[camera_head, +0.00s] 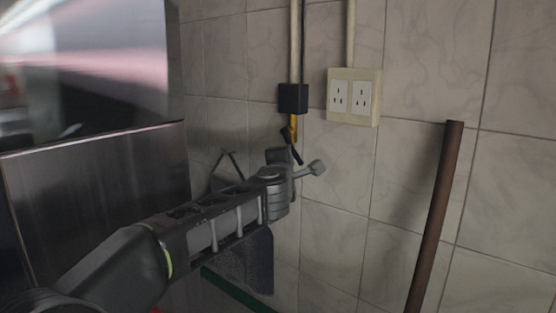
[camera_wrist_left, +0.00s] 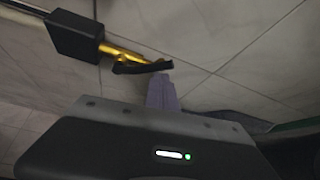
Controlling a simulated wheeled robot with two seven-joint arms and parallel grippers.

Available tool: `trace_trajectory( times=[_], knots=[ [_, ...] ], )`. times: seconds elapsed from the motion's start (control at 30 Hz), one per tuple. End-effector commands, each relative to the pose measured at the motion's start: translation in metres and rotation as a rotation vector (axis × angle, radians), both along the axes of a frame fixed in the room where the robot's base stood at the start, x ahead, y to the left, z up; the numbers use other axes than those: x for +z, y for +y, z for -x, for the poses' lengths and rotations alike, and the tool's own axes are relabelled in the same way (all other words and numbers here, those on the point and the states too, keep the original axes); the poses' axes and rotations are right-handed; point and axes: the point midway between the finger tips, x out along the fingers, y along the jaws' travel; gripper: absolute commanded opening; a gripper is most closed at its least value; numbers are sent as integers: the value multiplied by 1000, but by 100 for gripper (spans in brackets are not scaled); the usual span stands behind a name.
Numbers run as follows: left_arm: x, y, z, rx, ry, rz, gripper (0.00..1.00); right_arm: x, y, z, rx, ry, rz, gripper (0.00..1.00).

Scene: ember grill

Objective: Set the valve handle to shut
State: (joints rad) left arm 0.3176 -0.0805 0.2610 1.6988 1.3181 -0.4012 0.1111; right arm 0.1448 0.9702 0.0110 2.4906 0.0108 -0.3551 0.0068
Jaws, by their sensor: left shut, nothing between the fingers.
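The valve (camera_head: 293,125) is a yellow brass fitting below a black box on the tiled wall. Its black lever handle (camera_head: 292,146) slants down to the right in the head view. In the left wrist view the brass body (camera_wrist_left: 122,52) and the black handle (camera_wrist_left: 143,67) show clearly, with the handle sticking out past the brass end. My left gripper (camera_wrist_left: 161,80) is shut and empty, its fingertips right beside the handle's free end; I cannot tell whether they touch. In the head view my left gripper (camera_head: 279,156) is partly hidden by its own wrist. My right gripper is not in view.
The black box (camera_head: 292,98) hangs on a vertical pipe. A double wall socket (camera_head: 353,97) is to its right. A brown pole (camera_head: 435,215) leans at the right. A metal panel (camera_head: 95,190) stands at the left. The wall between socket and pole is bare.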

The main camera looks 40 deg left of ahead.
Motion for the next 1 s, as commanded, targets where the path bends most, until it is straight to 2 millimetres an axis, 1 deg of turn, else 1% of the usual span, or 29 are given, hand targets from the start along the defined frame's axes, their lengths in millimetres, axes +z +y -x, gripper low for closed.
trace_trajectory(
  times=[0.03,0.4,0.57,0.8,1.0],
  knots=[
    [8,-5,0,-4,-1,-1,0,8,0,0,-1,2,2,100],
    [27,-22,1,-4,-1,-1,0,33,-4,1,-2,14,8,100],
    [36,-27,2,-2,-2,1,0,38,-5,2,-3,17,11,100],
    [48,-31,2,-3,-3,0,0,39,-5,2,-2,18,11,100],
    [56,-31,3,-1,2,86,0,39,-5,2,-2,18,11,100]
  ],
)
